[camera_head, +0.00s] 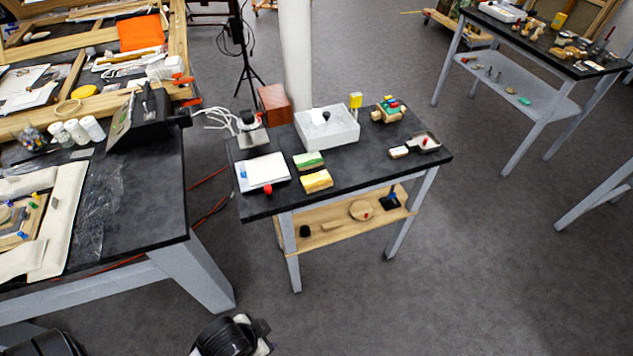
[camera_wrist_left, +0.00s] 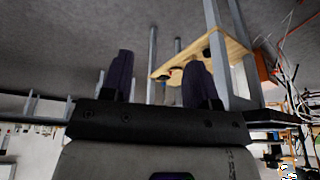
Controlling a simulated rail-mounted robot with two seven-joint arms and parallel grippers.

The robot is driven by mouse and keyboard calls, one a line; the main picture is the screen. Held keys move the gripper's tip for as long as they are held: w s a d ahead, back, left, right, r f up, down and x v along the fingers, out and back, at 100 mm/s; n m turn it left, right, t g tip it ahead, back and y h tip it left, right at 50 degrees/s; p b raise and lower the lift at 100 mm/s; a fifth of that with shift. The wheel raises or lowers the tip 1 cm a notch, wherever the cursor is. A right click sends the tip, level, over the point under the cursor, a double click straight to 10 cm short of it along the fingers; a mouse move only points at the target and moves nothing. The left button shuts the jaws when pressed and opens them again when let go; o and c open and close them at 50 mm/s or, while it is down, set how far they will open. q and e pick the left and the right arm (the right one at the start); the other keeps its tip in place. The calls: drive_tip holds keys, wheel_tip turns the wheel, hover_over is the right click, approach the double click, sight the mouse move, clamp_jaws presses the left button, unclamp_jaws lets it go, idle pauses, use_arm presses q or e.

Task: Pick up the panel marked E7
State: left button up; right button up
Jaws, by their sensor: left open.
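I cannot make out a panel marked E7 in either view; no such lettering is readable. A small wood-framed piece (camera_head: 22,220) with coloured bits on it lies on pale padding on the left table, cut off by the picture's left edge. My left gripper (camera_wrist_left: 158,80) shows in the left wrist view with its two dark fingers apart and nothing between them. Behind the fingers are the small table's legs and its wooden shelf (camera_wrist_left: 205,60), seen turned over. My right gripper is not in view.
The black-topped small table (camera_head: 380,168) carries a white box (camera_head: 327,128), a white tray (camera_head: 262,172) and sponges (camera_head: 316,181). The left table (camera_head: 135,210) holds bottles and a dark device (camera_head: 142,120). A table (camera_head: 520,38) stands far right.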

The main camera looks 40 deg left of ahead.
use_arm(q)
drive_tip(key=o, duration=0.8)
